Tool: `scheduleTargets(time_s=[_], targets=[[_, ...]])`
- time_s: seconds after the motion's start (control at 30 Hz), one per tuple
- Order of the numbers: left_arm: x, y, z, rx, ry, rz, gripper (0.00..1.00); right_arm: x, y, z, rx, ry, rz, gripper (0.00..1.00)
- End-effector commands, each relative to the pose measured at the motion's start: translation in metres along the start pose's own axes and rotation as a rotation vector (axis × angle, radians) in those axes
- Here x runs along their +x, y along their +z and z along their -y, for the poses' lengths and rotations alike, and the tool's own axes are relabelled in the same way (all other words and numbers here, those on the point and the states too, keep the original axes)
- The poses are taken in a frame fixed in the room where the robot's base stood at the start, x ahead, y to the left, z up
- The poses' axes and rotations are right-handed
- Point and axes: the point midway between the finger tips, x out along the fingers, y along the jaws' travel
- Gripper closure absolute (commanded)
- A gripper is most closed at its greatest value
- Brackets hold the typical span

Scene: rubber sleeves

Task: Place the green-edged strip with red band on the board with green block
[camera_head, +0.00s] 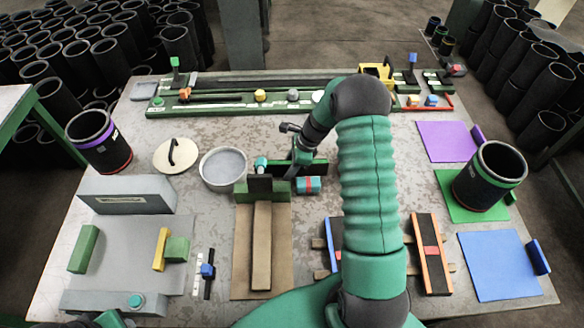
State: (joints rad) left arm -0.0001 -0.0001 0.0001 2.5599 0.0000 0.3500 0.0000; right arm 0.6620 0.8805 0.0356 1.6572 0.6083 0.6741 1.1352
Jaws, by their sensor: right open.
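I cannot make out a clear green-edged strip with a red band; my right arm hides part of the strip rack. A small teal piece with a red band (308,185) lies just below my right gripper (301,158). The gripper is open, near a dark green bar (317,169); whether it touches the bar is unclear. A tan board (280,270) has a green block (278,190) at its far end and a lighter strip (262,245) lying along it. A grey board (120,245) at left also carries a green block (177,250). My left gripper is not in view.
An orange-edged strip with a red band (432,252) and a partly hidden blue-edged strip (336,235) lie at right. A dark cylinder (490,178) stands on a green mat (448,190). A round pan (223,168) and lid (176,155) sit left of my gripper.

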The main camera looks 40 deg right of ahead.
Motion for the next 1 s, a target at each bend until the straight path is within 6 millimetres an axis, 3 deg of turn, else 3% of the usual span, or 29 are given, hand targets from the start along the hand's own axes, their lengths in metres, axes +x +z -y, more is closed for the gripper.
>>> scheduleTargets(time_s=[0.23,0.57,1.0], targets=[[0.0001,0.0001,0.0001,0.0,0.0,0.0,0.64,0.0042,0.0003,0.0005,-0.001,-0.001,0.0,0.56],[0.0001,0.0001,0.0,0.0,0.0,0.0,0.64,0.004,-0.0003,0.0008,-0.001,0.0,0.0,1.0],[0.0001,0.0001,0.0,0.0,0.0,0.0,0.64,0.0029,0.0001,0.0011,-0.001,-0.001,0.0,1.0]])
